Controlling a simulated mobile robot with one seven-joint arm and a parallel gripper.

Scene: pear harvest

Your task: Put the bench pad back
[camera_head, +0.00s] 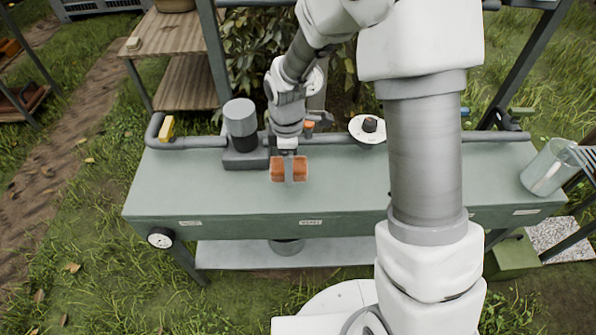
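The bench pad appears to be the orange-brown block (276,170) at my gripper (289,172). One grey finger crosses the middle of the block's near face, and the block shows on both sides of it. The far finger is hidden. My gripper points down over the left-centre of the green-grey bench (235,196), near a small label (311,222) on its front edge. I cannot tell whether the block touches the bench top. The label's text is too small to read.
A grey cylinder device (241,120) stands left of my gripper. A white disc with a dark knob (368,128) is behind, to the right. A yellow piece (166,128) sits by the rear rail. A clear pitcher (548,168) stands at the right end. The left bench top is clear.

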